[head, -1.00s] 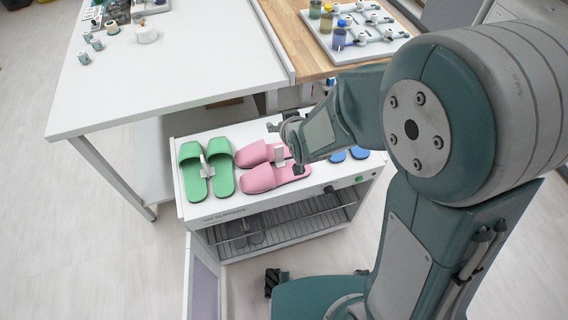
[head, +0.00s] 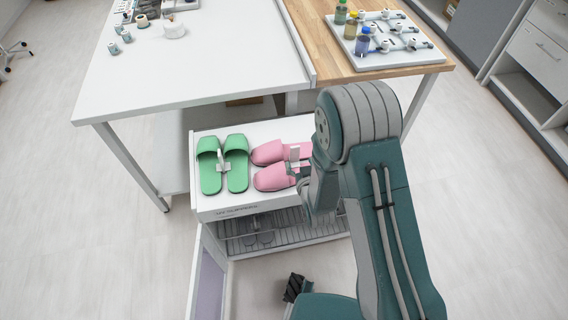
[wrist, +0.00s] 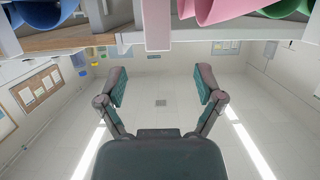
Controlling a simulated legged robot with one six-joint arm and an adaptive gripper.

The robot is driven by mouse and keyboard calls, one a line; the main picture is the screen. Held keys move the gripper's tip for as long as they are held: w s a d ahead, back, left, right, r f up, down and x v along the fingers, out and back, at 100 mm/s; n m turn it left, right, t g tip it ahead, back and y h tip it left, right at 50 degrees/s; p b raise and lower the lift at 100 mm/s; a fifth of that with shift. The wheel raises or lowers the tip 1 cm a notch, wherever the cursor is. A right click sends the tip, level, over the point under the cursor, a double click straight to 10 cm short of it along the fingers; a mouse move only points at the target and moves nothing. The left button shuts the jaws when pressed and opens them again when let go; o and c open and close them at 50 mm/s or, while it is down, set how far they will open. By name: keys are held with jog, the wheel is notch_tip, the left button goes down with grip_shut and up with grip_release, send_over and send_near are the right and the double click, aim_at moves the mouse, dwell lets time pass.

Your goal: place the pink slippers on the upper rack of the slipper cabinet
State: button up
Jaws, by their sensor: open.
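The pink slippers (head: 268,178) lie side by side on the top of the white slipper cabinet (head: 212,206), toes to the left, with a pale tag or band (head: 294,153) across them. My arm covers their right end. The pink slippers also show at the top edge of the wrist view (wrist: 212,8). My gripper (wrist: 160,86) is open and empty, its fingers spread wide and apart from the slippers. In the head view my arm mostly hides it, close to the pink pair. The cabinet's front is open, showing wire racks (head: 285,224).
Green slippers (head: 236,163) stand left of the pink pair. Blue slippers (wrist: 42,10) show in the wrist view. Grey slippers (head: 264,237) sit inside the cabinet. The open door (head: 208,268) sticks out at front left. A white table (head: 200,75) stands behind.

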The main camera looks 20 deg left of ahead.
aim_at(295, 150)
jog(key=x, duration=0.7)
jog(key=shift+w, duration=0.35)
grip_shut()
